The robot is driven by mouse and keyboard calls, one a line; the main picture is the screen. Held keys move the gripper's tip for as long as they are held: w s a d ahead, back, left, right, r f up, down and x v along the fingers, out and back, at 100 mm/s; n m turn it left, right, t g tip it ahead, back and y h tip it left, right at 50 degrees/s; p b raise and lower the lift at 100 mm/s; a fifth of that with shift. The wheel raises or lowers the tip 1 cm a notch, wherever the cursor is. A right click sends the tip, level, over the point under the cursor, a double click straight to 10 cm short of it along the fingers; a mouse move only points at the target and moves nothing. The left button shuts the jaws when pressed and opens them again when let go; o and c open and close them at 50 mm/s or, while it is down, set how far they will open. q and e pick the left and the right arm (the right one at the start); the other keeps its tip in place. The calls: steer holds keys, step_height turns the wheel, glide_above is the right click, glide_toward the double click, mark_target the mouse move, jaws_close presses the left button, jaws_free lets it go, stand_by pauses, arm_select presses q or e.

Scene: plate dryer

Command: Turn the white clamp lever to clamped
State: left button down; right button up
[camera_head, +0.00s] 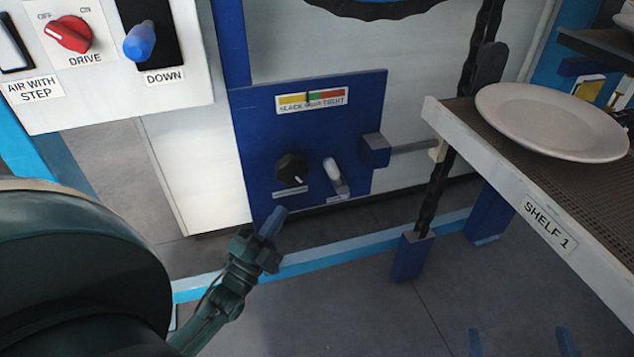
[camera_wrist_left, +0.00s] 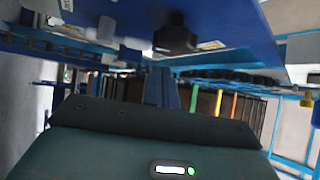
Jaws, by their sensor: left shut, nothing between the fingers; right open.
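The white clamp lever (camera_head: 332,170) is on the lower part of a blue panel (camera_head: 250,125), right of a black knob (camera_head: 291,168). Its white end points up and slightly left from a grey base. My left gripper (camera_head: 275,220) is shut and empty, below and left of the lever, apart from it. My right gripper (camera_head: 520,341) shows only two blue fingertips, spread open, at the bottom right edge.
A slack-to-tight gauge (camera_head: 312,99) is above the knob. A white panel (camera_head: 110,90) with a red drive switch (camera_head: 68,33) and blue down handle (camera_head: 140,41) is upper left. Shelf 1 (camera_head: 545,222) holds a plate (camera_head: 550,120) at right. A chain (camera_head: 435,190) hangs between.

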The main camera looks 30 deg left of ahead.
arm_select(q)
steer(key=n+y, duration=0.1)
steer(key=n, duration=0.4)
steer(key=n+g+y+b, duration=0.25)
steer(key=n+y, duration=0.25)
steer(key=n, duration=2.9)
glide_toward(336, 177)
steer(key=w+a+r, duration=0.3)
steer(key=w+a, duration=0.1)
steer(key=w, duration=0.1)
steer(key=shift+w+a+p, duration=0.2)
steer(key=shift+a+p, duration=0.2)
arm_select(e)
steer(key=shift+a+r+y, duration=0.2)
steer(key=shift+r+y, duration=0.1)
